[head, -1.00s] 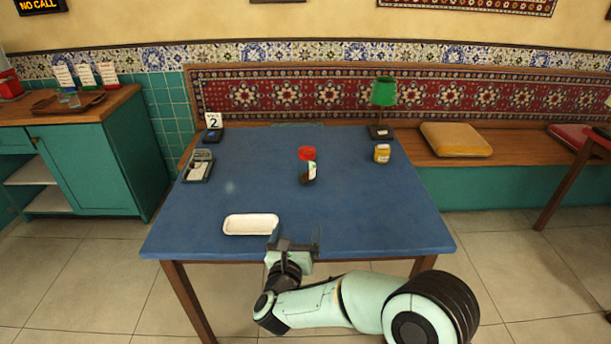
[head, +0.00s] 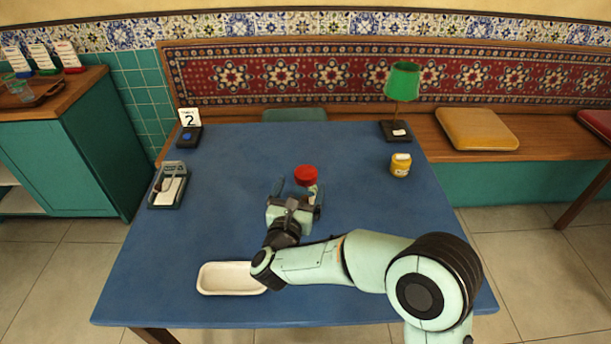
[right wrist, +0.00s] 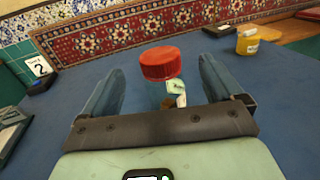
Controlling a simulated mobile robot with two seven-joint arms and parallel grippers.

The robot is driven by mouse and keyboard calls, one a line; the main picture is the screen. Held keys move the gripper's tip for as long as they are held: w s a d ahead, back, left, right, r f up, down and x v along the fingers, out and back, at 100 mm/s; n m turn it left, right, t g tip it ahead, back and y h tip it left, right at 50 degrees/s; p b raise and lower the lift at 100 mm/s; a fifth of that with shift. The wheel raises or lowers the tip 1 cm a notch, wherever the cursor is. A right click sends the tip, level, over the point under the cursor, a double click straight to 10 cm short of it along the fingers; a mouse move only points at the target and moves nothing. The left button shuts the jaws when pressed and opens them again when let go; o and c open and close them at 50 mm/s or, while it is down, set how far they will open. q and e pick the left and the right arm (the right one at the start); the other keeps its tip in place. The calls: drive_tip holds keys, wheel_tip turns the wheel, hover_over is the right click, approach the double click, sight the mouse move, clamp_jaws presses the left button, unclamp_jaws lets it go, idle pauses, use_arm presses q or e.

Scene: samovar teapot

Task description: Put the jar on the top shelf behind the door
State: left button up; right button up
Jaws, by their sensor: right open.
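A jar with a red lid (head: 306,174), its clear body partly labelled white, stands upright on the blue table (head: 230,200). In the right wrist view the red-lidded jar (right wrist: 161,63) is centred between the fingers. My right gripper (head: 298,190) is open close in front of it, with the fingers pointing at it. I cannot tell whether they reach around it; the gripper hides its lower part. A smaller yellow jar (head: 400,165) stands at the table's right. The teal cabinet (head: 95,150) at the left shows open shelves; no door is clearly seen. My left gripper is out of view.
A white tray (head: 230,278) lies near the table's front left. A bench (head: 520,170) runs behind. The table between is clear.

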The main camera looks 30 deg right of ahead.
sight(308, 168)
drive_tip(key=shift+w+d, duration=0.15)
drive_tip(key=shift+w, duration=0.15)
drive_tip(key=shift+f, duration=0.3)
wheel_tip(308, 168, down, 5)
drive_tip(key=shift+s+r+b, duration=0.1)
drive_tip(key=shift+b, duration=0.5)
drive_tip(key=shift+w+d+f, duration=0.15)
drive_tip(key=shift+f, duration=0.5)
drive_tip(key=shift+w+d+f, duration=0.15)
drive_tip(key=shift+f, duration=0.45)
drive_tip(key=b+x, duration=0.1)
drive_tip(key=x, duration=0.5)
drive_tip(key=shift+w+d, duration=0.25)
drive_tip(key=shift+r, duration=0.1)
drive_tip(key=c, duration=1.3)
wheel_tip(308, 168, up, 10)
drive_tip(key=shift+r+p, duration=0.1)
drive_tip(key=shift+p, duration=0.95)
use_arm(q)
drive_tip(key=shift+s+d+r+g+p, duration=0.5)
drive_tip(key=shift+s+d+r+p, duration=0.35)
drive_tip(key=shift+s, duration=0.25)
use_arm(e)
wheel_tip(308, 168, up, 10)
